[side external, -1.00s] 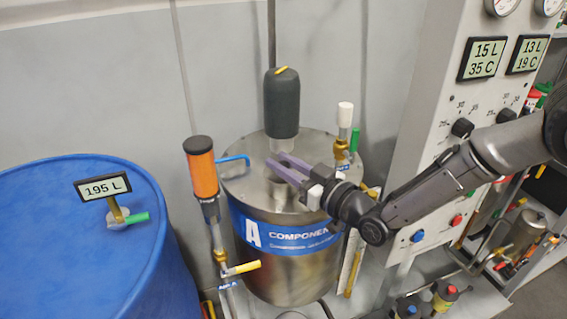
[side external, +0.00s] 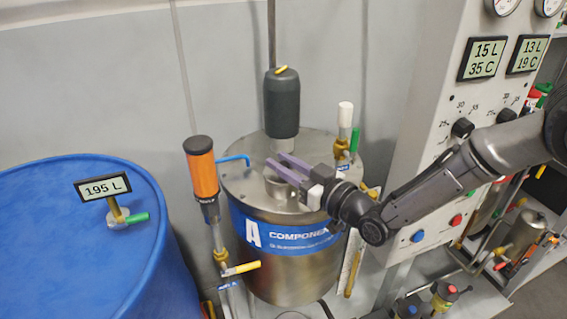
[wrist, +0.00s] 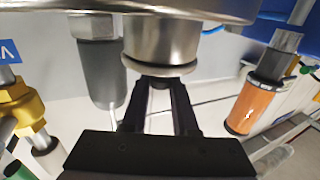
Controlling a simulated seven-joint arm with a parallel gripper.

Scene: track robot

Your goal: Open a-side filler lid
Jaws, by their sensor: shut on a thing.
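The A-side tank (side external: 290,252) is a steel drum with a blue "A COMPONENT" band. Its round filler lid (wrist: 160,68) sits on a short steel neck (wrist: 160,38) in the wrist view, where the tank top appears upside down. In the side view the neck (side external: 279,188) is partly hidden behind my purple fingers. My gripper (side external: 274,164) reaches in from the right, just above the tank top. In the wrist view my gripper (wrist: 160,84) is shut on the lid's small handle, which is mostly hidden between the fingertips. The lid appears seated on the neck.
A dark grey cylinder (side external: 282,103) stands on the tank behind the fingers. An orange cylinder (side external: 202,170) and blue bent pipe (side external: 233,160) are left; a white-capped brass valve (side external: 343,130) is right. A blue drum (side external: 70,250) stands far left, the control panel (side external: 440,150) right.

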